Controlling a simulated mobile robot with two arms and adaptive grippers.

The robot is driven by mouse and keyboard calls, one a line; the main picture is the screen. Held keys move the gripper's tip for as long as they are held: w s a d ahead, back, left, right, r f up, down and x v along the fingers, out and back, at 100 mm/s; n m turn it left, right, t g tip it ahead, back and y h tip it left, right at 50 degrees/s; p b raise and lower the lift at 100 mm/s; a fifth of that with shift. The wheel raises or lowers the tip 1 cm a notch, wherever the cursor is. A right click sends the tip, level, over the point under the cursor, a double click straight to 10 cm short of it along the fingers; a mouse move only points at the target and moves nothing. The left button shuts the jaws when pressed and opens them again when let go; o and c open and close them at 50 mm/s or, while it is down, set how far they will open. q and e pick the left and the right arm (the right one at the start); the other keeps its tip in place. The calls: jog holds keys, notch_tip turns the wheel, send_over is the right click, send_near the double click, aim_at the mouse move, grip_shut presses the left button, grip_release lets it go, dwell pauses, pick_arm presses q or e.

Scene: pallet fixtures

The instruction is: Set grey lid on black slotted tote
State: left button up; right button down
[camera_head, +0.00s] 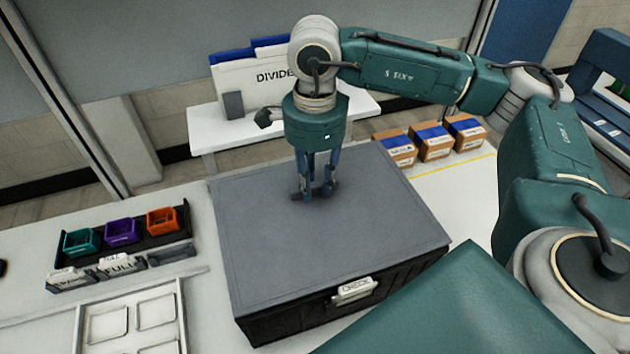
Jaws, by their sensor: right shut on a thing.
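The grey lid (275,250) is a flat slab that covers the top of the black slotted tote (300,318) in the middle of the table. The lid's edges look in line with the tote's walls; I cannot tell whether a small gap is left between them. My right gripper (315,192) points down at the back middle of the lid and is shut on the lid's dark handle. The tote's front wall shows with a white label holder on it; its inside is hidden by the lid. My left gripper is not in view.
A black rack (122,242) with teal, purple and orange bins stands left of the tote, with a white tray (130,318) in front. Several small cardboard boxes (433,141) sit behind right. A white divider box (258,85) stands on a side table (205,128) behind.

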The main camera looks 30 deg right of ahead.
dwell(0.5)
jog(key=shift+b, duration=0.3)
jog(key=shift+f+b, duration=0.7)
jog(key=shift+b, duration=0.15)
dwell(0.9)
jog(key=c, duration=1.4)
grip_release()
jog(key=shift+r, duration=6)
